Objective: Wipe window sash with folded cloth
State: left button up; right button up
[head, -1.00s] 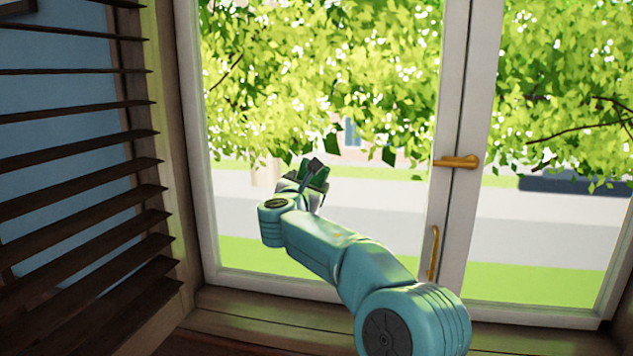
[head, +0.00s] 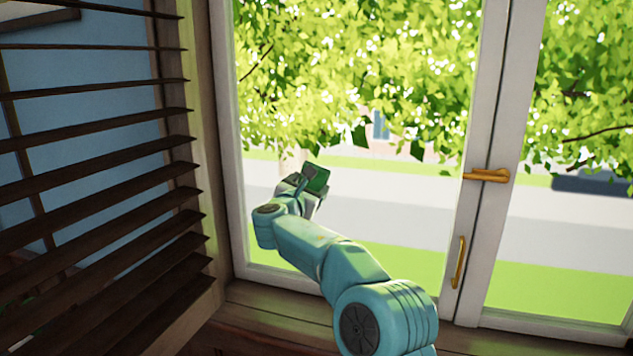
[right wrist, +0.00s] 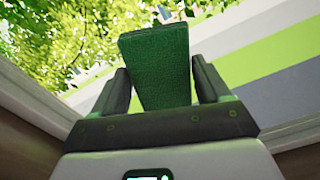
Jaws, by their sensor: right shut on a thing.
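The folded cloth is dark green (head: 317,180); it also shows in the right wrist view (right wrist: 156,65), upright between two dark fingers. My right gripper (right wrist: 156,88) is shut on the cloth. In the head view the right gripper (head: 305,187) is in front of the left window pane, toward its left side. The white window sash (head: 232,150) frames the pane. I cannot tell whether the cloth touches the glass or the sash. My left gripper is not in view.
Dark slatted shutters (head: 100,165) stand close on the left. A brass latch (head: 487,175) and a brass handle (head: 459,262) stick out from the middle sash bars. A wooden sill (head: 275,312) runs below the window.

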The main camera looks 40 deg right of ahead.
jog(key=shift+f, duration=0.1)
jog(key=b+v, duration=0.4)
jog(key=shift+s+a, duration=0.15)
jog(key=shift+a, duration=0.2)
jog(key=shift+s+a, duration=0.3)
jog(key=shift+a, duration=0.15)
